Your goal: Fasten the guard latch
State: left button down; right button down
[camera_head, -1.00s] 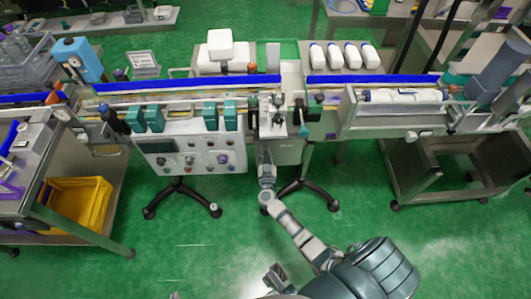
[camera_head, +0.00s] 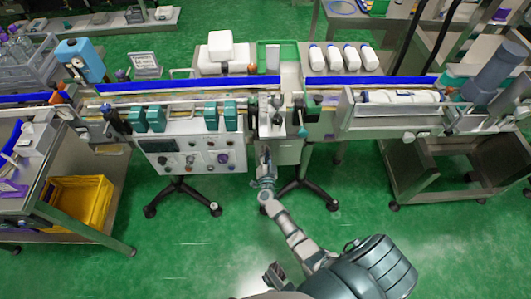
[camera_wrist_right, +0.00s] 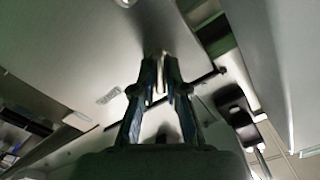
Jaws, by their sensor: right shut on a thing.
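My right gripper (camera_head: 264,160) reaches up to the front of the steel applicator station (camera_head: 286,150), below the conveyor. In the right wrist view my right gripper (camera_wrist_right: 161,82) has its fingers close together around a small pale part, which appears to be the guard latch (camera_wrist_right: 160,72). The fingers hide most of this part, so its exact position cannot be told. A flat steel panel (camera_wrist_right: 90,60) fills the left of that view, with a dark bar beside the fingertips.
The conveyor with blue rails (camera_head: 190,83) runs across above the station. A control panel (camera_head: 195,158) stands left of my gripper. A yellow bin (camera_head: 85,203) sits at left. The green floor in front is clear.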

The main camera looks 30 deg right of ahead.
pick_arm(q)
jog(key=w+d+r+t+h+b, duration=0.1)
jog(key=w+d+t+b, duration=0.1)
jog(key=w, duration=0.4)
jog(key=shift+w+r+t, duration=0.2)
jog(key=shift+r+t, duration=0.15)
jog(key=shift+t, duration=0.55)
pick_arm(e)
jog(key=shift+s+d+f+m, duration=0.1)
jog(key=shift+f+m, duration=0.05)
jog(key=shift+m, duration=2.6)
jog(key=shift+s+d+f+m, duration=0.1)
jog(key=shift+f+m, duration=0.05)
jog(key=shift+m, duration=2.6)
pick_arm(q)
jog(key=shift+w, duration=0.1)
pick_arm(e)
jog(key=c, duration=1.2)
grip_release()
pick_arm(q)
jog(key=shift+d, duration=0.2)
